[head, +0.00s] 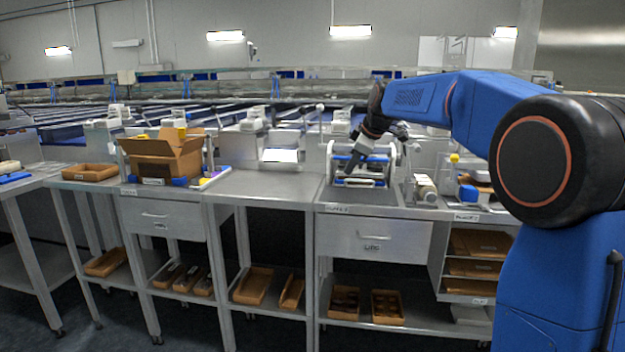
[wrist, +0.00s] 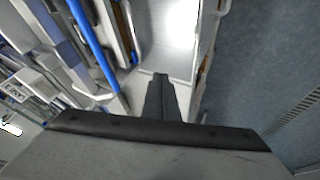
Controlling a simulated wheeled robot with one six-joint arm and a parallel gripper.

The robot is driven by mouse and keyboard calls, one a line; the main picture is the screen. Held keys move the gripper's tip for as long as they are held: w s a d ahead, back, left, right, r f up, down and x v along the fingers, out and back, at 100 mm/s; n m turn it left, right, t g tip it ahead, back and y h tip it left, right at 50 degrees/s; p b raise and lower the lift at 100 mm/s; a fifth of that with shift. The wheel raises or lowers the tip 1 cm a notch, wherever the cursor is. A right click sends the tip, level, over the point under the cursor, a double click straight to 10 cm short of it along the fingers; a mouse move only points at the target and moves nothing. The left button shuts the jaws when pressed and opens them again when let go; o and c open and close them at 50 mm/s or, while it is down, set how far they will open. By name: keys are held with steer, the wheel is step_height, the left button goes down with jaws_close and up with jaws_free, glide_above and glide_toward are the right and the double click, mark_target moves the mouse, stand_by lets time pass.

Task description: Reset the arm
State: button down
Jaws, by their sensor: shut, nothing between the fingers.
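My arm, blue with black joints, reaches from the right side of the head view toward the bench. My gripper (head: 350,168) points down in front of a metal machine with blue bars (head: 381,170) on the bench top. In the wrist view my gripper (wrist: 161,78) shows as two dark fingers held together, with nothing between them. The fingertips appear above the bench front area. I cannot tell from the pictures how far the fingertips are from the machine.
An open cardboard box (head: 166,160) stands on the bench at left, beside a shallow brown tray (head: 90,172). The steel bench top (head: 262,185) is clear between box and machine.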

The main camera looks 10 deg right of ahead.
steer(key=s+d+f+m+h, duration=0.1)
steer(key=s+f+m, duration=0.25)
steer(key=s, duration=0.95)
steer(key=s+d+f+m+g, duration=0.1)
steer(key=s+f+m, duration=0.3)
steer(key=s, duration=0.9)
steer(key=s+d+f+m+h, duration=0.15)
steer(key=s+f, duration=0.35)
steer(key=s, duration=0.8)
steer(key=s+f+m+g, duration=0.1)
steer(key=s+f+m, duration=0.2)
steer(key=s+f, duration=0.6)
steer(key=s, duration=0.3)
steer(key=shift+s+d+f+m, duration=0.2)
steer(key=shift+d+f+m, duration=0.1)
steer(key=shift+d+f, duration=0.1)
